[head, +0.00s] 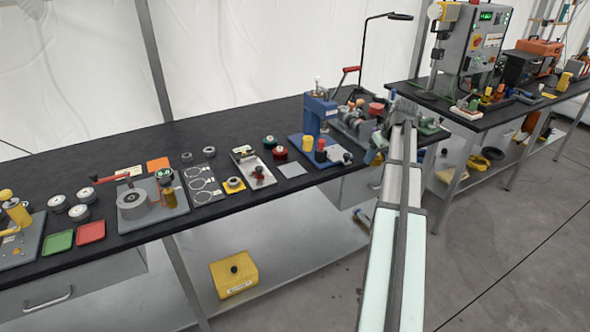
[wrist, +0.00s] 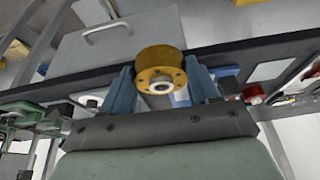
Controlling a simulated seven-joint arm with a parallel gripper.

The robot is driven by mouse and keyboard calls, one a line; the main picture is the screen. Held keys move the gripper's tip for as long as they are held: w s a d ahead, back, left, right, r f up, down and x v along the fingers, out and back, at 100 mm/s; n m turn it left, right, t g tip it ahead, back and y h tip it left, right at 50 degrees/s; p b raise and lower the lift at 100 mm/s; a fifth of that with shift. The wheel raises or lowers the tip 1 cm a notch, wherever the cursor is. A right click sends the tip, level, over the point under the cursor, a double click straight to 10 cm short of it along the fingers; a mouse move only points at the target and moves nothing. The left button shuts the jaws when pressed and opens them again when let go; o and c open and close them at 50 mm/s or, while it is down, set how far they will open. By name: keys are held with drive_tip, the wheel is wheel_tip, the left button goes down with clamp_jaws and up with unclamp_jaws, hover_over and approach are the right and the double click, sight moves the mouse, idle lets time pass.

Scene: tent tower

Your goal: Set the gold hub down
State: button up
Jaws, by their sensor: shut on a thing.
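In the wrist view the gold hub (wrist: 160,68) is a round gold disc with small holes around a pale central bore. My gripper (wrist: 165,88) is shut on it, with a blue-grey finger on each side. The hub is held in front of the edge of the black bench (wrist: 285,58), which shows behind it. In the head view my arm reaches to the right end of the long bench, and the hub and fingertips cannot be made out there.
The black bench (head: 105,165) carries a blue press (head: 318,112), a grey fixture plate (head: 152,205), red (head: 91,232) and green (head: 58,242) trays and several small parts. A control box (head: 478,42) stands on the right bench. A yellow box (head: 233,275) sits on the lower shelf.

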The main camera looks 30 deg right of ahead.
drive_tip(key=w+a+r+n, duration=0.1)
drive_tip(key=w+a+r, duration=0.15)
drive_tip(key=a, duration=1.05)
drive_tip(key=w+a+r, duration=0.1)
drive_tip(key=w+a, duration=0.2)
drive_tip(key=a, duration=1)
drive_tip(key=w+a+r+n, duration=0.1)
drive_tip(key=w+a+r, duration=0.1)
drive_tip(key=a, duration=1.1)
drive_tip(key=n+y, duration=0.2)
drive_tip(key=n, duration=0.2)
hover_over(291, 169)
drive_tip(key=s, duration=0.1)
drive_tip(key=f, duration=0.2)
drive_tip(key=shift+s+d+f, duration=0.1)
drive_tip(key=shift+d+f, duration=0.1)
drive_tip(key=shift+f, duration=2.05)
drive_tip(key=shift+s+d+f, duration=0.1)
drive_tip(key=shift+d+f, duration=0.05)
drive_tip(key=shift+f, duration=2.05)
drive_tip(key=shift+f, duration=0.1)
drive_tip(key=o, duration=1.1)
drive_tip(key=shift+o, duration=0.2)
drive_tip(key=v, duration=1.2)
drive_tip(key=shift+w+d, duration=0.2)
drive_tip(key=shift+d, duration=0.05)
